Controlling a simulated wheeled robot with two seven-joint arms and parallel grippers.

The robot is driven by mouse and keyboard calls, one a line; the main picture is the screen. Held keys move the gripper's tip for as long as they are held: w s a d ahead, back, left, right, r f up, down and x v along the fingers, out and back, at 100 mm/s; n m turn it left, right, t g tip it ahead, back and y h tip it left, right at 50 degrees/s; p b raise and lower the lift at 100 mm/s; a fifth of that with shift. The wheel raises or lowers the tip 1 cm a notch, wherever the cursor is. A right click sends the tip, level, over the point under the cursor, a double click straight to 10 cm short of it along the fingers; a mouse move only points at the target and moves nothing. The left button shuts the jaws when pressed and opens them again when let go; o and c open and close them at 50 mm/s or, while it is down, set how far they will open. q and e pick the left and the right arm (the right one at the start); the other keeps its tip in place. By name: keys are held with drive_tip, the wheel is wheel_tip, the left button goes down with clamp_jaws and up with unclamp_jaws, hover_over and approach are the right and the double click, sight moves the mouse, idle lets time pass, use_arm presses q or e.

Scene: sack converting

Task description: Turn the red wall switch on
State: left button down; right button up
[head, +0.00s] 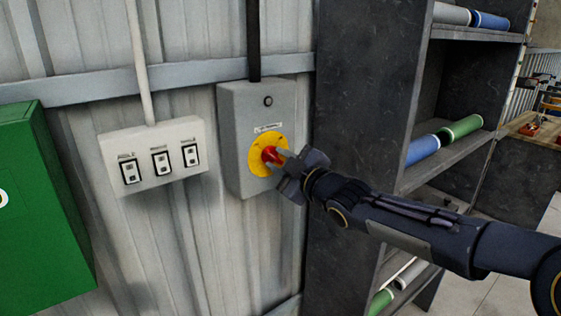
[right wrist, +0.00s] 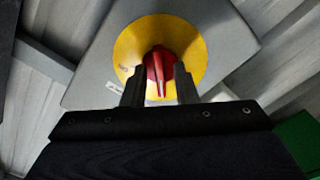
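The red switch handle (head: 270,154) sits on a yellow round plate (head: 257,168) on the front of a grey wall box (head: 236,115). My right gripper (head: 281,158) is at the handle in the head view. In the right wrist view the red handle (right wrist: 159,72) stands between the two dark fingers of the right gripper (right wrist: 160,85), on the yellow plate (right wrist: 190,40). The fingers are apart, with a gap visible on each side of the handle. Whether either fingertip touches it cannot be told. My left gripper is not in view.
A white panel with several small switches (head: 158,133) is left of the grey box. A green box (head: 45,210) is at the far left. A dark shelf (head: 362,110) with rolls (head: 460,127) stands close on the right, behind my right arm.

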clamp_jaws()
